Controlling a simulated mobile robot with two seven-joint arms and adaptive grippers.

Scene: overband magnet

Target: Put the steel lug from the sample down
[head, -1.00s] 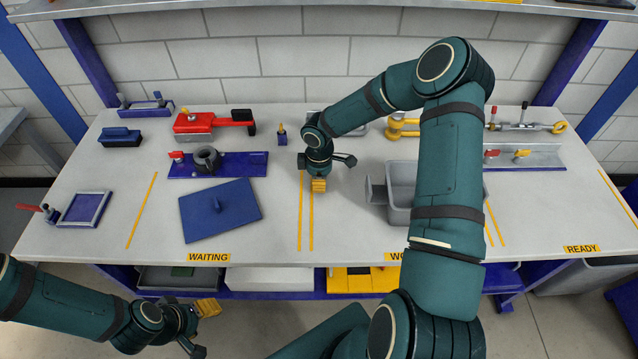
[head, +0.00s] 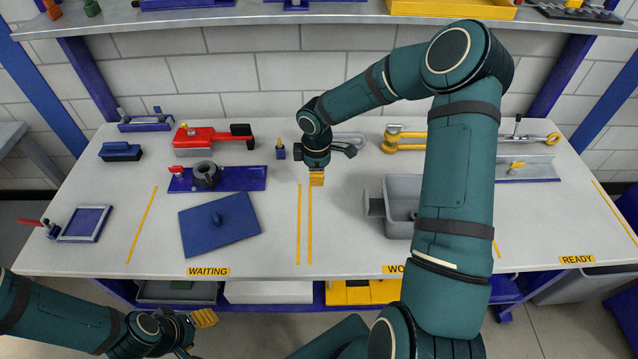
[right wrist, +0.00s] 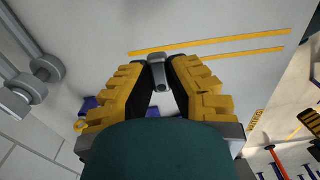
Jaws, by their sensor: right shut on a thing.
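My right gripper (head: 317,180) is above the table, near the two parallel yellow lines in the middle. In the right wrist view, its yellow ridged fingers (right wrist: 159,75) are closed on a small grey metal piece, the steel lug (right wrist: 159,73). The lug sits between the fingertips, with pale table surface beyond it. In the head view the lug is not distinguishable. My left gripper (head: 203,320) is low at the front left, off the table's front edge, and its jaw opening is unclear.
A grey bin (head: 392,228) stands right of the lines, partly behind my right arm. A blue plate with a handle (head: 235,235), a blue fixture (head: 240,178) and a red tool (head: 200,150) are to the left. The table (head: 275,225) is bare around the yellow lines.

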